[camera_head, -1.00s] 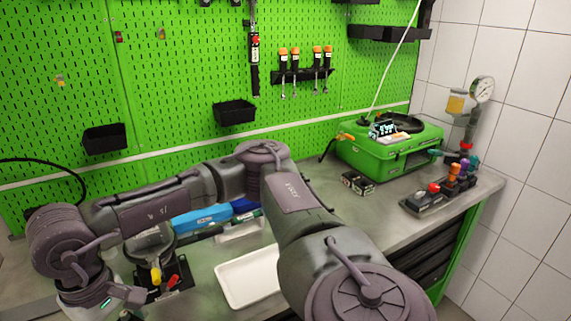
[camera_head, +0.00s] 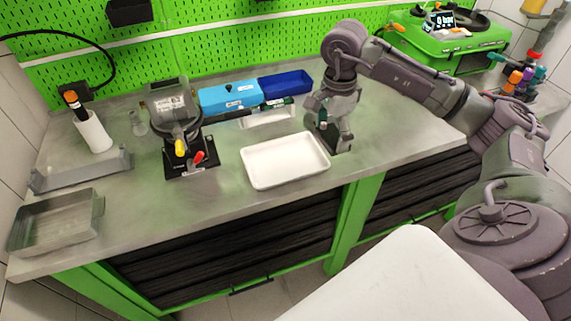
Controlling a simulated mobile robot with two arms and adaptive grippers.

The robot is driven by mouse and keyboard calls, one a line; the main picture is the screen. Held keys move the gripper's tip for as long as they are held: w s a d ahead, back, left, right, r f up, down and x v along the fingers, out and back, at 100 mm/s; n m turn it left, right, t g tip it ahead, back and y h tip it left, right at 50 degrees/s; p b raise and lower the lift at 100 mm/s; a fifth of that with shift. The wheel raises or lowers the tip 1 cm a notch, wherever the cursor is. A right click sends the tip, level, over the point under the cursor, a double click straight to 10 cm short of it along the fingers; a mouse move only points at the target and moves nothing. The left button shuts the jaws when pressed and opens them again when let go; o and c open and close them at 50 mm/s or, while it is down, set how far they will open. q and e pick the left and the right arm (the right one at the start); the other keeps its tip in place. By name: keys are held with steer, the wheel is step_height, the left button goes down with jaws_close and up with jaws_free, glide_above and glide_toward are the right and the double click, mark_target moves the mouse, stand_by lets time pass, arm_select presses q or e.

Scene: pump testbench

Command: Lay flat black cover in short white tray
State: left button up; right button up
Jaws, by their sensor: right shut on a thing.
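A shallow white tray (camera_head: 253,176) lies empty on the grey bench, near its front edge. A smaller white tray (camera_head: 268,121) sits behind it, partly hidden by a dark bar-like item. My right gripper (camera_head: 341,146) points down just right of the front tray, beyond its rim. It is shut on a dark flat piece, seemingly the black cover (camera_head: 343,150), which shows only in part at the fingertips. I cannot tell whether the piece touches the bench. My left gripper is not in view.
A pump unit (camera_head: 173,112) with yellow and red handles stands left of the trays. Blue bins (camera_head: 229,97) stand behind. A grey metal tray (camera_head: 57,222) and a white cylinder (camera_head: 94,132) are at the left. A green case (camera_head: 450,48) stands at the back right.

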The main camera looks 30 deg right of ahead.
steer(key=shift+w+a+f, duration=0.1)
steer(key=shift+w+f, duration=0.05)
steer(key=shift+w, duration=0.1)
steer(key=p, duration=0.4)
glide_above(283, 164)
step_height(283, 164, down, 6)
steer(key=shift+f, duration=0.35)
step_height(283, 164, down, 3)
steer(key=shift+p, duration=0.85)
steer(key=shift+f, duration=0.5)
